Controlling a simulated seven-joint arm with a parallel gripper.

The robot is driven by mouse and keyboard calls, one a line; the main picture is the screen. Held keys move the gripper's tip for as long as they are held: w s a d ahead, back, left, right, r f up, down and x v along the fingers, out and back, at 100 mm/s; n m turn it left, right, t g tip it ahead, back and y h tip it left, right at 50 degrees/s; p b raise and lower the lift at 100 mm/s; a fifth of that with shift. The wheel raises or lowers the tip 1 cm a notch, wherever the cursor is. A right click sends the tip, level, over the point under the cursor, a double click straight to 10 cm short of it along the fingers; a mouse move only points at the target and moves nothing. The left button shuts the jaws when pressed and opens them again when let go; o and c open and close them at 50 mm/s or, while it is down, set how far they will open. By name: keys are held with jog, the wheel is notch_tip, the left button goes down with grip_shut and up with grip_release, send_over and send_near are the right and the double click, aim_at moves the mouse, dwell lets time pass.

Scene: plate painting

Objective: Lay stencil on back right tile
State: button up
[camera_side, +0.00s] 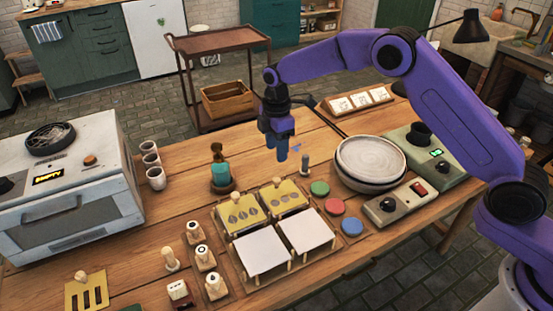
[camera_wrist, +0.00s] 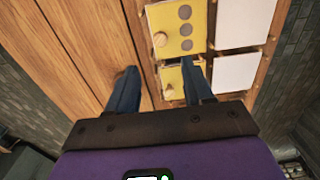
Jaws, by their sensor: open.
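The back right tile is covered by a yellow stencil (camera_side: 287,202) with a row of round holes and a pale knob; it seems to lie flat on the tile. A similar yellow stencil (camera_side: 241,219) covers the back left tile and shows fully in the wrist view (camera_wrist: 187,14). My gripper (camera_side: 282,154) is open and empty, raised above and just behind the back right stencil. In the wrist view my spread fingers (camera_wrist: 160,80) flank part of that stencil (camera_wrist: 171,76), and the right finger hides some of it.
Two white tiles (camera_side: 264,252) (camera_side: 307,231) fill the front of the rack. A slotted yellow stencil (camera_side: 87,295) lies at the front left. Colored discs (camera_side: 319,188), a grey post (camera_side: 305,165) and a round wheel (camera_side: 370,160) stand right; a teal-bodied bottle (camera_side: 220,175) stands left.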

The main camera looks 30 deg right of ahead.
jog(key=shift+r, duration=0.75)
jog(key=s+d+r+m, duration=0.1)
jog(key=s+r, duration=0.4)
jog(key=s, duration=0.4)
jog(key=s+d+r+m, duration=0.1)
jog(key=s+r, duration=0.3)
jog(key=s, duration=0.5)
jog(key=s+d+m, duration=0.1)
jog(key=s+d, duration=0.6)
jog(key=s, duration=0.5)
jog(key=s+d+m, duration=0.2)
jog(key=s+d, duration=0.6)
jog(key=s, duration=0.4)
jog(key=shift+r, duration=0.25)
